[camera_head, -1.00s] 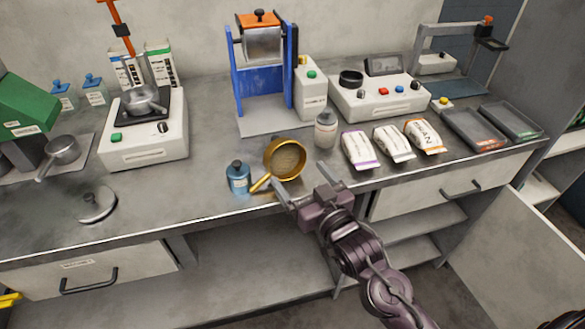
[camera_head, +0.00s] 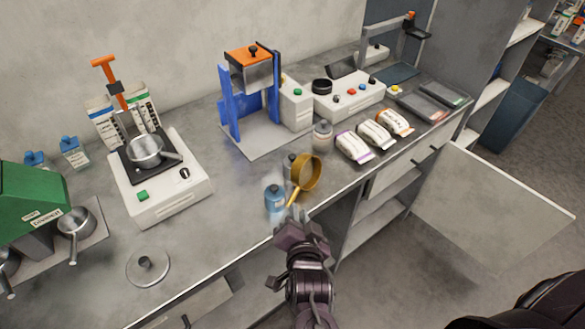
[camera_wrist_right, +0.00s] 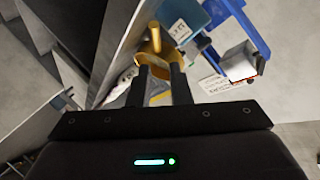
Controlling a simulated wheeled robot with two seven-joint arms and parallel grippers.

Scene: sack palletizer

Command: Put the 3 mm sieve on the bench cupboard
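The gold sieve (camera_head: 307,171) is by the front edge of the bench, to the right of a blue bottle (camera_head: 275,199), its handle pointing toward the front edge. Its mesh size is not readable. My right gripper (camera_head: 298,212) is at the bench edge, just in front of the handle end. In the right wrist view, the sieve (camera_wrist_right: 154,38) appears beyond the two separated fingers (camera_wrist_right: 160,75), and I see nothing gripped between them. An open shelved cupboard (camera_head: 372,226) is under the bench to the right. My left gripper is out of view.
A grey door panel (camera_head: 492,205) stands open at the right. A round lid (camera_head: 149,266) lies to the left. Bench around the lid is clear.

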